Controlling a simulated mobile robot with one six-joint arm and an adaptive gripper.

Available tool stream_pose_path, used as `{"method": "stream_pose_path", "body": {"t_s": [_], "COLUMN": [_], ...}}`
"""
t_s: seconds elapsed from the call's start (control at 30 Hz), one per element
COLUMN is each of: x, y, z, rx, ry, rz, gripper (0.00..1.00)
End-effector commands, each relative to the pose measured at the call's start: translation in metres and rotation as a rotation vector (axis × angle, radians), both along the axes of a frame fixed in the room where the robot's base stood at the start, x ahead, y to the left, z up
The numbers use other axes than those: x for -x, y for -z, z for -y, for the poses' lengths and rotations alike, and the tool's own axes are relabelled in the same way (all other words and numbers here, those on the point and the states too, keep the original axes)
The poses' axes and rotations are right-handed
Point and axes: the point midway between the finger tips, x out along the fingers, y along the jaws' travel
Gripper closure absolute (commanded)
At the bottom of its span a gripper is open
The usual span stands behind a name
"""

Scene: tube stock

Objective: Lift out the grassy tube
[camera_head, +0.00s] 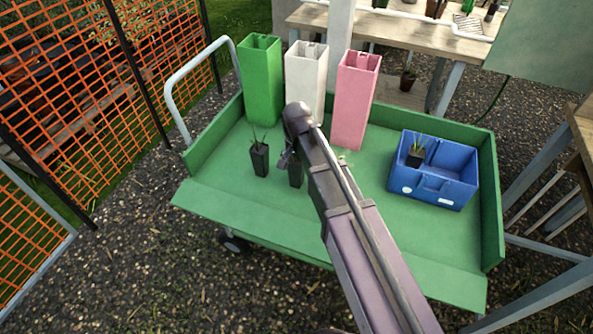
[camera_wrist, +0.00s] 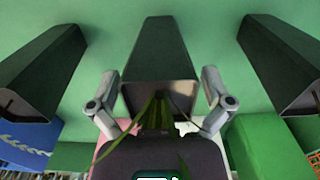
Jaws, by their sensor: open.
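A dark pot-like tube with long green grassy leaves stands in the middle of the wrist view; this grassy tube (camera_wrist: 158,50) has its mouth towards the camera. My gripper (camera_wrist: 160,82) is open, with one finger on each side of the mouth; I cannot tell whether they touch it. In the head view the same tube (camera_head: 295,176) seems to be the one partly hidden by my gripper (camera_head: 287,159). Another dark tube (camera_head: 260,160) with spiky leaves stands to its left, and shows at the right of the wrist view (camera_wrist: 280,55). A third dark tube (camera_wrist: 40,70) is at the wrist view's left.
Tall green (camera_head: 261,85), white (camera_head: 305,85) and pink (camera_head: 355,100) square containers stand at the back of the green cart (camera_head: 225,203). A blue crate (camera_head: 450,190) at right holds a potted plant (camera_head: 415,156). Raised edges bound the cart. My arm covers its middle.

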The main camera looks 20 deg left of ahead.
Motion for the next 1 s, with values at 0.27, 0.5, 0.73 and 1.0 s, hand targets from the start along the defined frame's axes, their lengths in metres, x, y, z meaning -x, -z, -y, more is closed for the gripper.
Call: {"method": "stream_pose_path", "body": {"t_s": [0.27, 0.5, 0.73, 1.0], "x": [-0.0001, -0.0002, -0.0003, -0.0003], "y": [0.0000, 0.0001, 0.0000, -0.0059], "z": [0.0001, 0.0003, 0.0002, 0.0004], "rx": [0.000, 0.000, 0.000, 0.000], "ry": [0.000, 0.000, 0.001, 0.001], "rz": [0.000, 0.000, 0.000, 0.000], "gripper": [0.24, 0.89, 0.89, 0.89]}}
